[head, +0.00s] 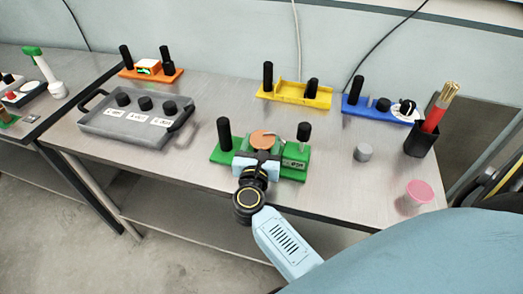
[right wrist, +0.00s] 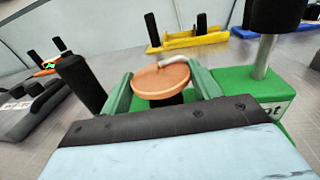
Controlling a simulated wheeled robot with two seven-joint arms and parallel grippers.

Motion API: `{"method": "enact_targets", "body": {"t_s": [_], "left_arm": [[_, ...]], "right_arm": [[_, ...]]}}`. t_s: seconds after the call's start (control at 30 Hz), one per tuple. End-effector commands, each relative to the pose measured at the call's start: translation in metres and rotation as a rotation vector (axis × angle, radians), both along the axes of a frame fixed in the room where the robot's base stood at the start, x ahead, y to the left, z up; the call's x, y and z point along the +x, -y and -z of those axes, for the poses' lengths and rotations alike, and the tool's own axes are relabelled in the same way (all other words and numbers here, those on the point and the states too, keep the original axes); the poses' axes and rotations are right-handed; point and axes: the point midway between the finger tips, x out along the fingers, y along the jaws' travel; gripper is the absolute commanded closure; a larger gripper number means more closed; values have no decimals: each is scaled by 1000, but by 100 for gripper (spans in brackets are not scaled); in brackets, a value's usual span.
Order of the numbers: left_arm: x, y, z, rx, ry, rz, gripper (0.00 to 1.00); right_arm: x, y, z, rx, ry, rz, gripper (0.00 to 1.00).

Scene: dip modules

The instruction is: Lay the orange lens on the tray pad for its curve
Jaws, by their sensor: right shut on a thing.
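The orange lens (head: 262,138) is a flat round disc at the green module (head: 225,157). My right gripper (head: 262,154) reaches it from the front and is shut on it. The grey tray (head: 110,128) stands to the left, with three black round pads (head: 145,103) in a row, each with a white label too small to read. My left gripper is not in view.
Black posts (head: 224,133) rise at both ends of the green module. Yellow (head: 290,93), blue (head: 365,112) and orange (head: 133,73) modules stand behind. A grey cylinder (head: 363,152), a pink-topped jar (head: 419,192) and a black cup (head: 420,142) are at right. Bare table separates tray and green module.

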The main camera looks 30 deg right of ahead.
Motion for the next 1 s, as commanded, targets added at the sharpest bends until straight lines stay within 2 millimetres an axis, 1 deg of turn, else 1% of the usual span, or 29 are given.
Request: {"method": "enact_targets", "body": {"t_s": [0.03,0.13,0.43,0.63,0.67,0.8,1.0], "left_arm": [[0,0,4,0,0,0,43],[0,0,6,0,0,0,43],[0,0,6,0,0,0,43],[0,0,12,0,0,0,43],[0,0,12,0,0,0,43],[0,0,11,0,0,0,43],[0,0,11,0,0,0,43]], "right_arm": [[0,0,11,-4,-3,-2,63],[0,0,21,-2,-1,-2,63],[0,0,23,0,1,-1,63],[0,0,29,0,1,-1,63],[0,0,28,1,1,-1,35],[0,0,27,1,1,-1,17],[0,0,27,0,0,-1,16]]}}
